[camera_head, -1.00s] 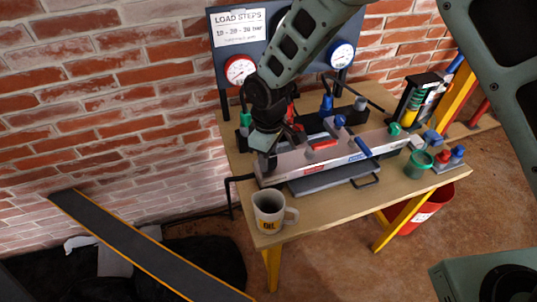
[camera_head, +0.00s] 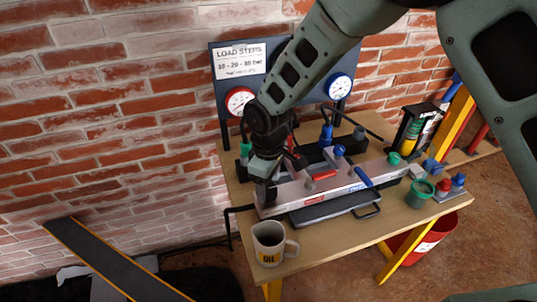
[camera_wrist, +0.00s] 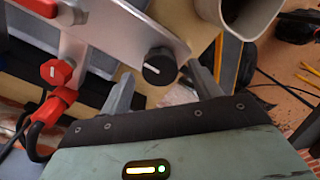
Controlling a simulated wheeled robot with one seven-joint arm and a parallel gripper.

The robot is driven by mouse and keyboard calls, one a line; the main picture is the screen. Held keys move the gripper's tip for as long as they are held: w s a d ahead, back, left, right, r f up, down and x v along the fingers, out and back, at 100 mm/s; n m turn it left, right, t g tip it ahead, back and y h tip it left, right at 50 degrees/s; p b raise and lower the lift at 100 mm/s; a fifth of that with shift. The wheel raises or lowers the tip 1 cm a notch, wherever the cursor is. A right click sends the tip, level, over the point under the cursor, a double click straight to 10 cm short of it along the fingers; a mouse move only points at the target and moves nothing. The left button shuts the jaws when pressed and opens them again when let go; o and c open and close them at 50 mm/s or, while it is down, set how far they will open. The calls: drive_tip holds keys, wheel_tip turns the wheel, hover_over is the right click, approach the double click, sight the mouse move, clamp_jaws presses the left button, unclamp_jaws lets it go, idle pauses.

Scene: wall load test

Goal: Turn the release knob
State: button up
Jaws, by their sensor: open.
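The release knob (camera_wrist: 160,67) is round and black with a white mark. It sits at the end of a flat grey metal pump body (camera_wrist: 112,22). In the wrist view my gripper (camera_wrist: 158,72) is open, with one finger on each side of the knob; I cannot tell whether either touches it.
An oil jug (camera_head: 270,245) stands at the bench's front left corner, close to my gripper; it also shows in the wrist view (camera_wrist: 247,12). A red fitting (camera_wrist: 57,72) is on the left. Red (camera_head: 239,101) and blue (camera_head: 339,87) gauges hang on the back panel.

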sight(269, 188)
wheel_tip(269, 188, up, 16)
drive_tip(key=b, duration=0.1)
drive_tip(key=shift+b, duration=0.3)
drive_tip(key=s+d+m, duration=0.2)
drive_tip(key=s+d, duration=0.4)
drive_tip(key=s, duration=0.6)
drive_tip(key=s+d+m, duration=0.2)
drive_tip(key=s+d, duration=0.4)
drive_tip(key=s, duration=0.6)
drive_tip(key=shift+s+f+m+y, duration=0.2)
drive_tip(key=shift+m+y, duration=0.1)
drive_tip(key=shift+m, duration=0.1)
drive_tip(key=shift+w+d, duration=0.1)
drive_tip(key=shift+d, duration=0.1)
idle(0.8)
